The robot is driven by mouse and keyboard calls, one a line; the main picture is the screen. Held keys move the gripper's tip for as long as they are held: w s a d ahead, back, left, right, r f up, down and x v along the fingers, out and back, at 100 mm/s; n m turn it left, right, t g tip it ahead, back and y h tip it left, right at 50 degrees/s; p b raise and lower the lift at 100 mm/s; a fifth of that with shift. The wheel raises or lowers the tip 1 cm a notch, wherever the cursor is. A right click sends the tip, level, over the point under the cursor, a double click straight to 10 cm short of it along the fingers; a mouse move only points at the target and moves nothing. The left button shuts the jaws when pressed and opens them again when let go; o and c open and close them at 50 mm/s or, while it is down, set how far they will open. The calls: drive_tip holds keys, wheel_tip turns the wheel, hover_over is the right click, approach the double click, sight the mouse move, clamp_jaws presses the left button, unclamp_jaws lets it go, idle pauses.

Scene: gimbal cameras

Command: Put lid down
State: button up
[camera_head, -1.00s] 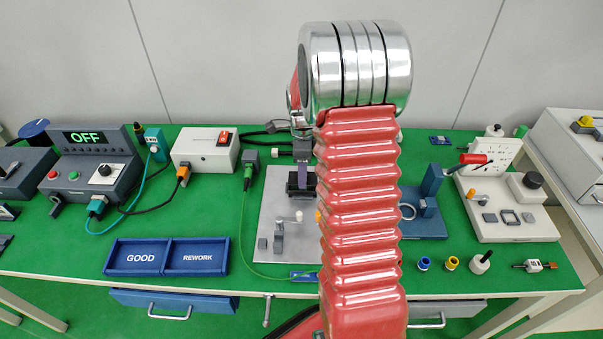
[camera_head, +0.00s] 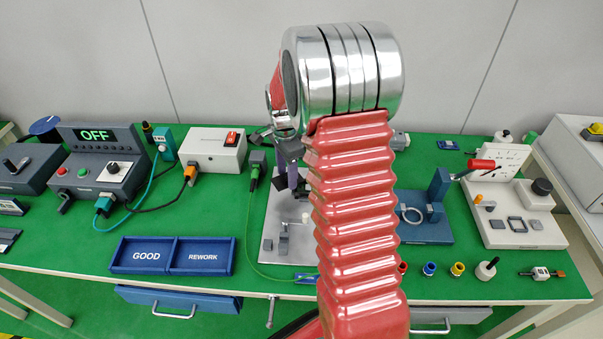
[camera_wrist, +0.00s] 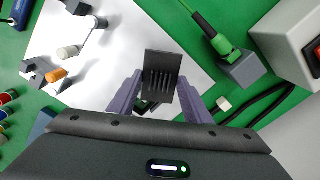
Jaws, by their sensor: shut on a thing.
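The lid (camera_wrist: 161,68), a dark plate with a row of slots or pins, stands between the purple fingers of my gripper (camera_wrist: 157,100) in the wrist view. The fingers flank its lower part, and my gripper is shut on it. A small dark part shows below the lid, partly hidden. In the head view my gripper (camera_head: 292,178) is tilted over the grey plate (camera_head: 268,225). My red arm hides much of the fixture there, so how far the lid is swung is hard to tell.
White and orange posts (camera_wrist: 57,74) stand on the plate. A green cable connector (camera_wrist: 222,43) sits beside it, near the white box with a red switch (camera_head: 212,147). Blue GOOD and REWORK trays (camera_head: 172,256) lie left. A blue fixture (camera_head: 428,220) stands right of my arm.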

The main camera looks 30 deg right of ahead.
drive_tip(key=w+a+r+n, duration=0.1)
drive_tip(key=a+n, duration=0.8)
drive_tip(key=w+a+r+n, duration=0.2)
drive_tip(key=a+n, duration=0.7)
drive_tip(key=shift+w+a+r+n, duration=0.2)
drive_tip(key=shift+a+n, duration=0.1)
drive_tip(key=shift+n, duration=0.1)
drive_tip(key=shift+s, duration=0.1)
